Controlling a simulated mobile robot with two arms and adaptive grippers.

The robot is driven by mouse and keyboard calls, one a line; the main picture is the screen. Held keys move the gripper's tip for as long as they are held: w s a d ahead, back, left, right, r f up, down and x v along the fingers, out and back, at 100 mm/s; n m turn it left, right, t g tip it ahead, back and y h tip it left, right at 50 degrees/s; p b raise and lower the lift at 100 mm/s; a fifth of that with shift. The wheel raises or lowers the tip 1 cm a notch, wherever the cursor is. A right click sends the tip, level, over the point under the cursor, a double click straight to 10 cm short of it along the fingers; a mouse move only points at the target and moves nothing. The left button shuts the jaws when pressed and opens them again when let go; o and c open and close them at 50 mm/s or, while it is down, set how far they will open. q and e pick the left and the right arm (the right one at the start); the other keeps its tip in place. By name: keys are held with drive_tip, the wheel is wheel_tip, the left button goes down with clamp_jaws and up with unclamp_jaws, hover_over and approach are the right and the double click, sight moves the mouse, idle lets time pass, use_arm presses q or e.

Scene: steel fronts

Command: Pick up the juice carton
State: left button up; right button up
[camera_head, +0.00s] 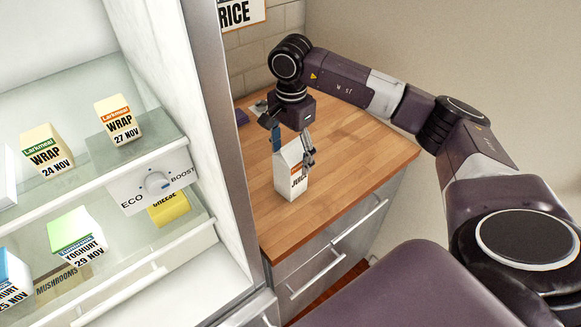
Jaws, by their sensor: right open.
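The juice carton (289,178) is white with a gabled top and dark "JUICE" lettering. It stands upright on the wooden counter (345,165), to the right of the open fridge. My right gripper (291,148) points down over the carton with its jaws open. One finger is at the carton's upper left and the other is at its right side, partly in front of it. I cannot tell whether the fingers touch it. My left gripper is not in view.
The open fridge (215,110) fills the left, with wrap packages (47,150), a yoghurt (76,236) and cheese (169,208) on its shelves. Small items (257,108) lie at the counter's back. The counter right of the carton is clear. Steel drawers (325,260) sit below.

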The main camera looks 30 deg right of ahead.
wheel_tip(320, 180, down, 3)
drive_tip(key=shift+p, duration=0.45)
drive_tip(key=shift+f, duration=0.1)
drive_tip(key=c, duration=1.6)
clamp_jaws()
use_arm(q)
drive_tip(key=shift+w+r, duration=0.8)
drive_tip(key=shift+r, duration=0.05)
use_arm(e)
drive_tip(key=shift+w, duration=0.1)
